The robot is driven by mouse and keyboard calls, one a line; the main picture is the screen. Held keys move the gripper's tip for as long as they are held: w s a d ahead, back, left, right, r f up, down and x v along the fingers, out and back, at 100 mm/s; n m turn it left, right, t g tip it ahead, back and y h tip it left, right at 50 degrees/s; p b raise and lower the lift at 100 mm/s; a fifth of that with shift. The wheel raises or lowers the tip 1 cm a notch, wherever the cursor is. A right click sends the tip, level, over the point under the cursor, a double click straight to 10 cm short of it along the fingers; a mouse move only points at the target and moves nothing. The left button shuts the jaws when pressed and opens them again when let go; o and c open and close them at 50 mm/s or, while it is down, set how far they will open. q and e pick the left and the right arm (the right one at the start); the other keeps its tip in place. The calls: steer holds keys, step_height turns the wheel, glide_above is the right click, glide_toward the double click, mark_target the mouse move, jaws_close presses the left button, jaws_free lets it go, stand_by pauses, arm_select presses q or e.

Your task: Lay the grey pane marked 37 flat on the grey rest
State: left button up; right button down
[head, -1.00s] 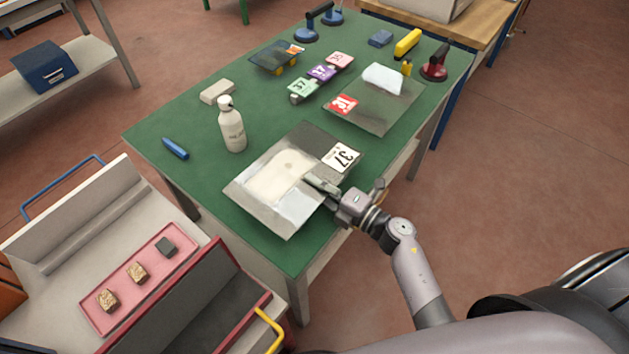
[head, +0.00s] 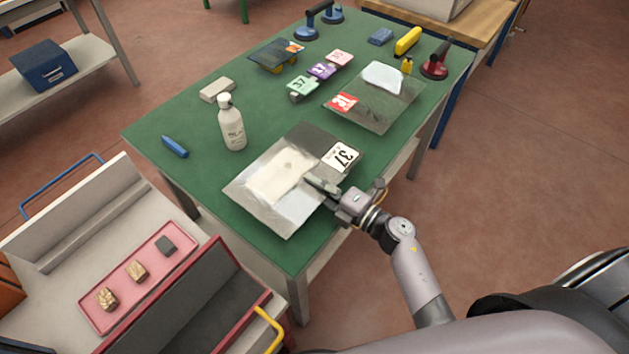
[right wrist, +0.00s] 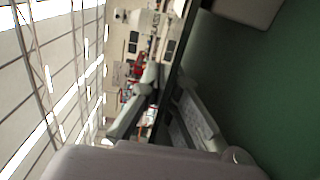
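The grey pane marked 37 (head: 255,208) lies roughly flat at the near end of the green table, its lower right side reaching the table edge. Its white label (head: 341,157) is near the upper right corner, and a pale cream patch shows on its middle. My right gripper (head: 318,186) is at the pane's right edge, one finger above it; the other is hidden in the head view. In the right wrist view, the fingers (right wrist: 167,85) come together on both sides of a thin dark edge, apparently the pane. I cannot pick out the grey rest. My left gripper is out of view.
A white bottle (head: 232,128) stands just beyond the pane. A second pane with a red label (head: 343,103) lies farther right. Small numbered blocks (head: 303,84), suction lifters (head: 435,64) and a dark pane (head: 275,53) are farther back. A pink tray (head: 120,297) is at lower left.

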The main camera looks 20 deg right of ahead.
steer(key=shift+f, duration=0.1)
steer(key=c, duration=1.7)
jaws_free()
steer(key=shift+s+f, duration=0.1)
steer(key=shift+f, duration=0.1)
steer(key=v, duration=1.2)
steer(key=shift+r, duration=0.1)
